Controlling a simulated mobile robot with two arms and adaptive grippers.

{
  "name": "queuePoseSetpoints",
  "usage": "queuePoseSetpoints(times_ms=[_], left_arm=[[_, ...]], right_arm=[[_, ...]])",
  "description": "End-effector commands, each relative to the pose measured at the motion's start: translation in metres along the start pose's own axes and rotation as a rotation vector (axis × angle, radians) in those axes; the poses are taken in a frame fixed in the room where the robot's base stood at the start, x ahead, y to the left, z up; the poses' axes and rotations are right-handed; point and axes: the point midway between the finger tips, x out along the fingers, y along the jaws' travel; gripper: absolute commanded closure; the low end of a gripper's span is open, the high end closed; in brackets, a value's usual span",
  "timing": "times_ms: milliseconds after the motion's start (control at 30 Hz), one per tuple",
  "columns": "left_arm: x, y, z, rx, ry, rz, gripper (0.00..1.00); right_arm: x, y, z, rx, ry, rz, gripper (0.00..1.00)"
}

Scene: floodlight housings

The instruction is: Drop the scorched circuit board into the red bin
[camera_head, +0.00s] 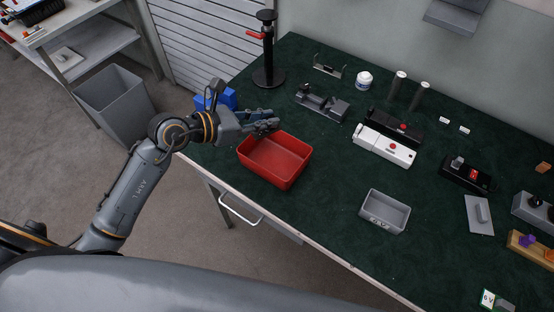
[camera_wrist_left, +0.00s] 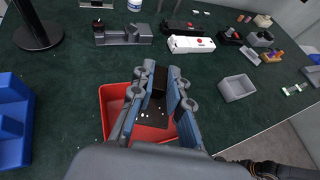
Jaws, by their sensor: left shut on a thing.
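The red bin (camera_head: 262,172) is an open-topped red tray near the front left edge of the green-topped table. It looks empty in the head view and also shows in the left wrist view (camera_wrist_left: 112,98). My left gripper (camera_head: 270,125) is above the bin's far left rim. In the left wrist view its fingers (camera_wrist_left: 161,78) are shut on the circuit board (camera_wrist_left: 152,115), a dark plate with small pale specks. The board hangs over the bin's opening, its lower part in front of the bin floor. The fingers hide some of it. My right gripper is out of view.
A blue holder (camera_head: 222,99) stands left of the bin, partly behind my arm. A black clamp stand (camera_head: 268,77) rises behind. A grey tray (camera_head: 385,211) and a white housing (camera_head: 383,149) are to the right. Green table between them is clear.

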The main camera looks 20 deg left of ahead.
Motion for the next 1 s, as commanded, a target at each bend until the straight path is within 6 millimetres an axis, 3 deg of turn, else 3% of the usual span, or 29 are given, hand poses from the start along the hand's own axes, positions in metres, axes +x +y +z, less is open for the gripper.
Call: queuePoseSetpoints(times_ms=[33, 200, 567, 600, 700, 1000], left_arm=[[0.005, 0.000, -0.011, -0.002, 0.000, 0.000, 1.00], [0.012, 0.000, -0.028, -0.002, -0.001, 0.000, 1.00], [0.013, 0.000, -0.032, 0.000, -0.001, 0.000, 1.00], [0.013, 0.000, -0.032, 0.000, -0.001, 0.000, 0.80], [0.013, 0.000, -0.032, 0.000, -0.001, 0.000, 0.60], [0.013, 0.000, -0.032, 0.000, 0.000, 0.000, 0.57]], right_arm=[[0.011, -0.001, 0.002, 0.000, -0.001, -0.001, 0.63], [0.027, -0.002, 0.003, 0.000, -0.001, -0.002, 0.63], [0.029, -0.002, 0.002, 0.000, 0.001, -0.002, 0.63], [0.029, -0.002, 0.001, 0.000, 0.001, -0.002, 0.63], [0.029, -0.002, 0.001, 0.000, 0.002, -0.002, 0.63], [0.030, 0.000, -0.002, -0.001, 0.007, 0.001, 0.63]])
